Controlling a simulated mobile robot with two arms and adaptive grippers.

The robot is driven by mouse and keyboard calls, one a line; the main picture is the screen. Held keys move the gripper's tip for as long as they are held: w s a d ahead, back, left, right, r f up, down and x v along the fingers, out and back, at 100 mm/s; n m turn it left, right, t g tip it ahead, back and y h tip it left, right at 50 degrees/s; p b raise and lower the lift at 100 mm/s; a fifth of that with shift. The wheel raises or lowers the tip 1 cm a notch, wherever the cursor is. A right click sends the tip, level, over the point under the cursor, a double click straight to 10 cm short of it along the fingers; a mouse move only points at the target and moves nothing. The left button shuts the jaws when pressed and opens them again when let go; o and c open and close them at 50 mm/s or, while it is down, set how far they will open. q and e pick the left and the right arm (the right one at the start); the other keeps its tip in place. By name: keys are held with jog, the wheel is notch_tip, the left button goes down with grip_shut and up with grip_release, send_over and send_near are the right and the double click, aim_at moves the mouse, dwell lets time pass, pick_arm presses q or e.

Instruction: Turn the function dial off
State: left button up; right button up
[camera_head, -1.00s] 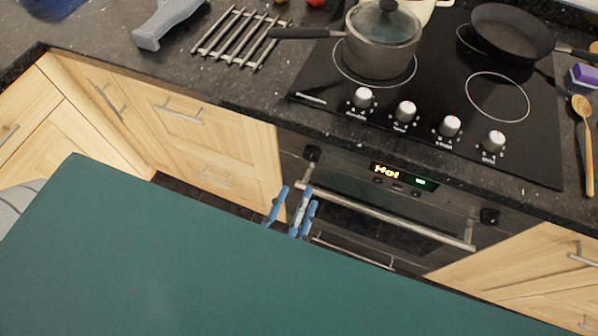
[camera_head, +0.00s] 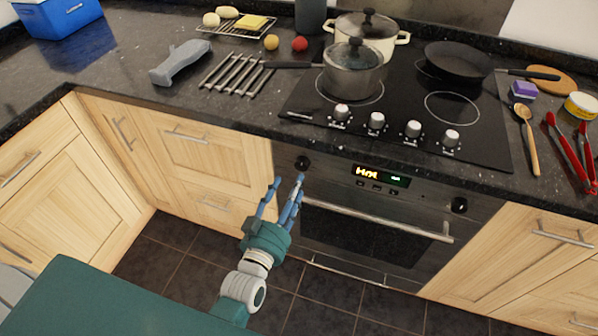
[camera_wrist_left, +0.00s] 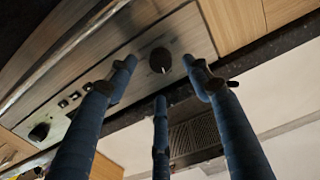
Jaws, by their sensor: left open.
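The oven front has two black dials. The left dial (camera_head: 302,163) is at the upper left of the panel and the right dial (camera_head: 459,205) at its right end. I cannot tell from labels which is the function dial. My left gripper (camera_head: 287,184), with blue fingers, is open and empty just below and left of the left dial. In the left wrist view, a round dark dial (camera_wrist_left: 160,60) with a light mark lies between the spread fingertips, apparently untouched. The other dial (camera_wrist_left: 39,131) is far off to the left there. My right gripper is not in view.
The oven handle (camera_head: 378,218) juts out just right of the fingers. The lit display (camera_head: 381,175) sits between the dials. White hob knobs (camera_head: 377,120), a lidded pot (camera_head: 352,72) and a pan (camera_head: 458,60) are above. Floor (camera_head: 330,300) before the oven is clear.

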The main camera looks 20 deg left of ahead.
aim_at(301, 169)
pick_arm(q)
jog(key=w, duration=0.5)
jog(key=shift+w+d+r, duration=0.1)
jog(key=shift+w, duration=0.7)
jog(key=c, duration=1.1)
jog(key=shift+d+n+p, duration=0.1)
jog(key=shift+n+p, duration=0.55)
jog(key=shift+n, duration=0.15)
jog(key=shift+c, duration=0.3)
jog(key=shift+s+n, duration=0.1)
jog(key=shift+n, duration=0.2)
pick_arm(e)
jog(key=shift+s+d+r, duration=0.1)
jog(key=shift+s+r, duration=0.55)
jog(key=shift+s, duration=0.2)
